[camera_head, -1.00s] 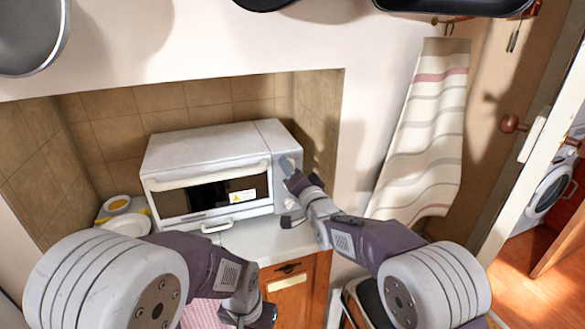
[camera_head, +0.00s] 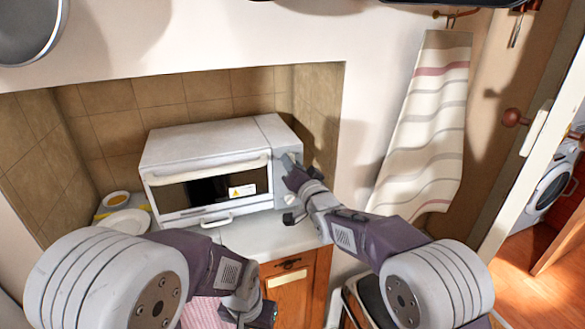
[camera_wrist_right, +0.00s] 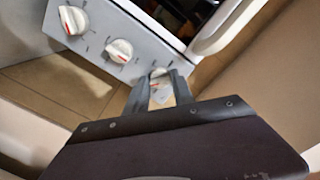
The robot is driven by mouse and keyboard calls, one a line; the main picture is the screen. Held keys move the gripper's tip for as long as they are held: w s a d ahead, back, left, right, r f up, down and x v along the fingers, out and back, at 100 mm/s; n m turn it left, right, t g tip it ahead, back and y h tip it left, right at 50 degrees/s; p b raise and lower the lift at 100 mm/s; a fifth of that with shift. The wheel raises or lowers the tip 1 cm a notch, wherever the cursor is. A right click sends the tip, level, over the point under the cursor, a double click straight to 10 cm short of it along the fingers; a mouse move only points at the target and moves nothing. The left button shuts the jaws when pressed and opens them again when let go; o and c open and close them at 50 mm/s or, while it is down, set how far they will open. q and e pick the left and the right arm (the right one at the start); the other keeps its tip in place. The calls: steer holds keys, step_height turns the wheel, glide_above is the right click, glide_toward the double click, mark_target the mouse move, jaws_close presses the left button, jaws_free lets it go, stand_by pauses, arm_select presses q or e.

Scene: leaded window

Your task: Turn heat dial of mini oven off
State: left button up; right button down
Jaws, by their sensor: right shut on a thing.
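The white mini oven (camera_head: 210,139) stands in a tiled recess, its door closed. Its right-hand control panel shows three white dials with red marks in the right wrist view: a far dial (camera_wrist_right: 73,20), a middle dial (camera_wrist_right: 119,51) and one near the door handle, the top dial (camera_wrist_right: 159,76). My right gripper (camera_head: 288,164) is at the upper panel, its fingers on both sides of the top dial and shut on it. I cannot read the dial labels. My left gripper (camera_head: 262,317) hangs low at the front, away from the oven; its finger state is unclear.
The oven's door handle (camera_wrist_right: 225,28) is close to my right fingers. Plates (camera_head: 128,221) and a small bowl (camera_head: 116,198) stand left of the oven. The recess wall is close on the right. A striped towel (camera_head: 428,120) hangs further right.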

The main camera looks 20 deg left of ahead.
steer(key=shift+d+n+b, duration=0.15)
steer(key=shift+n+b, duration=6.9)
steer(key=shift+n, duration=6.05)
steer(key=c, duration=1.1)
jaws_free()
